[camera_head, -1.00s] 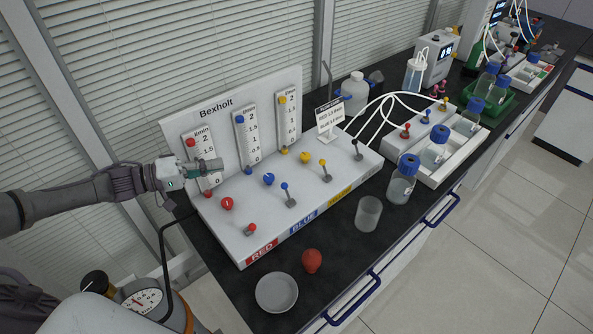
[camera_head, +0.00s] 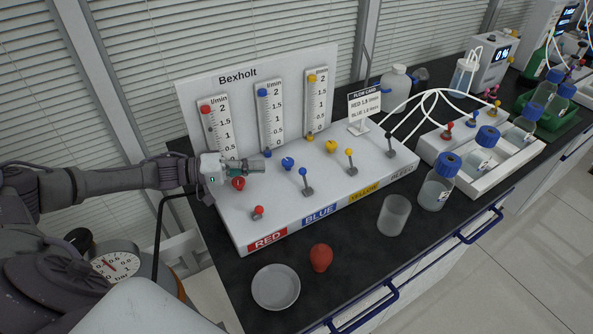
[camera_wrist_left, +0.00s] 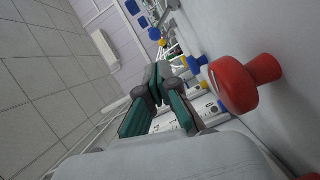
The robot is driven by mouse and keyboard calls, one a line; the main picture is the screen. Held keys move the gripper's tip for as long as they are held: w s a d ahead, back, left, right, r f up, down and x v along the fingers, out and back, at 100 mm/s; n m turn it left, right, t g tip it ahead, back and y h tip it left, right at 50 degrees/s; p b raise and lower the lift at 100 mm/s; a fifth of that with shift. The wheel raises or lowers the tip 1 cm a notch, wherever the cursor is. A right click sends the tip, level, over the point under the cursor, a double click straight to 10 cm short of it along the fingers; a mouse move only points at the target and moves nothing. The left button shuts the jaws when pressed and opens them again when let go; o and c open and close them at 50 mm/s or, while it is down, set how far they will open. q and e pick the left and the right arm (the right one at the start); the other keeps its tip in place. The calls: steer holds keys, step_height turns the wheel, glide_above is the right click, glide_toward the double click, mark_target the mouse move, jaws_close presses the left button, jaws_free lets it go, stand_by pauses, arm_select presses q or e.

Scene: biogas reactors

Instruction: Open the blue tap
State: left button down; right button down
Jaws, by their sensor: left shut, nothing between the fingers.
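The lever stands up, tilted slightly back. My left gripper (camera_head: 264,166) is shut and empty, just left of the blue knob and apart from it, above the panel beside the round red knob (camera_head: 238,183). In the left wrist view the shut fingers (camera_wrist_left: 160,75) point along the row, with the red knob (camera_wrist_left: 240,83) close on the right and a blue knob (camera_wrist_left: 197,62) beyond. My right gripper is out of view.
A red lever (camera_head: 258,212), yellow knob (camera_head: 331,146), yellow lever (camera_head: 350,160) and grey bleed lever (camera_head: 390,145) share the panel. Flow scales stand behind. A dish (camera_head: 276,287), red bulb (camera_head: 321,257), beaker (camera_head: 394,214) and bottle (camera_head: 437,186) stand in front.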

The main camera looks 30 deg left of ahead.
mark_target(305, 180)
arm_select(q)
steer(key=shift+r, duration=0.1)
steer(key=shift+w+d, duration=0.1)
steer(key=shift+d, duration=0.1)
steer(key=p+x, duration=0.2)
steer(key=x, duration=0.7)
steer(key=shift+w+d, duration=0.2)
steer(key=shift+d, duration=0.05)
steer(key=shift+p, duration=0.3)
